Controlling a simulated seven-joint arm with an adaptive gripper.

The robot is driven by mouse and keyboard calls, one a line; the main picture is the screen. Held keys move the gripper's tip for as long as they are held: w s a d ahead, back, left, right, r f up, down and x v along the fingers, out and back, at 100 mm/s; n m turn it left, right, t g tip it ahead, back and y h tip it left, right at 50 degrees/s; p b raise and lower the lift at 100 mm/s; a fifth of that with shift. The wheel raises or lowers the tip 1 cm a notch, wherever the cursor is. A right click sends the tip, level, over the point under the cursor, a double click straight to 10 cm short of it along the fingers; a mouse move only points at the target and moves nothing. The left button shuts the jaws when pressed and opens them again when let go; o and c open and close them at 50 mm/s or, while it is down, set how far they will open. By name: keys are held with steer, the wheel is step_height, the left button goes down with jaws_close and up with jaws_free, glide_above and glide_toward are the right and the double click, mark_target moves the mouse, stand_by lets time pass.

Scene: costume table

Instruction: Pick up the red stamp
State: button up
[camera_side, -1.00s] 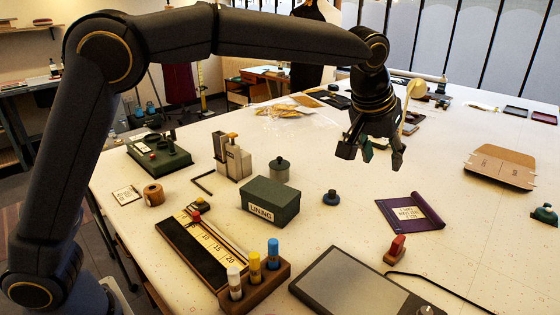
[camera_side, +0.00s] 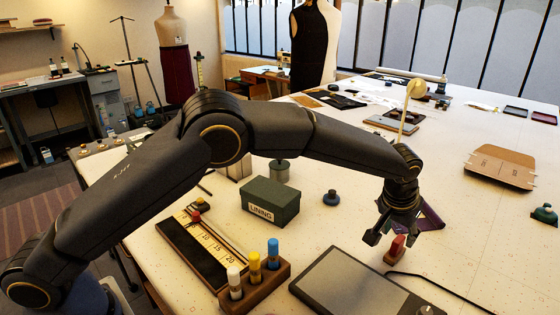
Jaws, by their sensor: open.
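The red stamp (camera_side: 396,247) stands on the white table near the tablet's upper right corner, with a red upper part and a brown base. My gripper (camera_side: 392,236) points down at the stamp with its fingers spread apart. In this view the fingertips are around or just above the stamp's top, and I cannot tell whether they touch it. The gripper holds nothing. My gripper partly covers the purple cloth (camera_side: 432,215) behind the stamp.
A dark tablet (camera_side: 350,285) and its black cable (camera_side: 440,284) lie just in front of the stamp. A green LINING box (camera_side: 271,201), a blue-topped knob (camera_side: 331,198) and a wooden holder (camera_side: 264,289) with several coloured sticks stand to the left.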

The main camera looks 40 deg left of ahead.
mark_target(399, 239)
steer(key=x, duration=0.4)
steer(key=shift+w+f, duration=0.15)
steer(key=shift+w, duration=0.15)
steer(key=shift+c, duration=0.3)
jaws_close()
